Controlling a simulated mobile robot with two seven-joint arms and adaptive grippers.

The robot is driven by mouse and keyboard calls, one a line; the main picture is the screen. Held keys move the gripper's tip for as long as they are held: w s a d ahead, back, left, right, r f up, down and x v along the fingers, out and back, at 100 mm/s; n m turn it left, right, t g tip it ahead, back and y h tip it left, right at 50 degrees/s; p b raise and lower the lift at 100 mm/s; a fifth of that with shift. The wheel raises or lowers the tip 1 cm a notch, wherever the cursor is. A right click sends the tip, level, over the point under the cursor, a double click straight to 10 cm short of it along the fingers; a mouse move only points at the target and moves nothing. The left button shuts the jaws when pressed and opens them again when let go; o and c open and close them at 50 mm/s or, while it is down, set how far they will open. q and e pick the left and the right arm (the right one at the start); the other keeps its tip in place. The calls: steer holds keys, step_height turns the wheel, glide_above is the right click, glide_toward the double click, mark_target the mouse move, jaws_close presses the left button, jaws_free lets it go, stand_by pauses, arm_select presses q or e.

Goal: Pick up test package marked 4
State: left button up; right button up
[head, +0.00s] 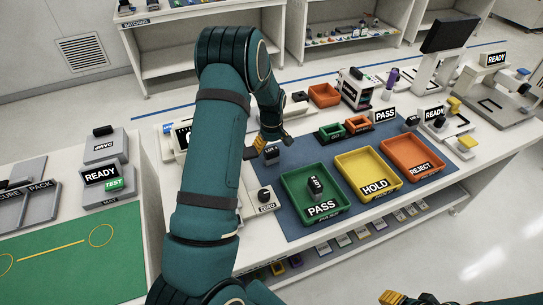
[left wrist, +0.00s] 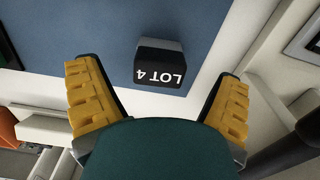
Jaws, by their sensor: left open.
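The test package marked LOT 4 (left wrist: 159,66) is a small dark block with white lettering on the blue mat. It also shows in the head view (head: 271,156), just beyond the PASS tray's far left corner. My left gripper (head: 268,143) is over it, its yellow-padded fingers open. In the left wrist view the package lies between and ahead of the open fingers (left wrist: 158,82), with space on both sides. Whether its height matches the fingers is unclear. Part of my right gripper (head: 408,298) shows at the bottom edge of the head view, mostly cut off.
A green PASS tray (head: 335,203) holds another dark package (head: 315,185). A yellow HOLD tray (head: 370,192) and an orange REJECT tray (head: 407,174) stand beside it, seemingly empty. A ZERO device (head: 262,202) sits left of the mat. Small green and orange bins stand behind.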

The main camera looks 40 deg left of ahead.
mark_target(271, 150)
arm_select(q)
step_height(271, 150, down, 3)
steer(key=shift+w+a+f, duration=0.1)
steer(key=c, duration=1.3)
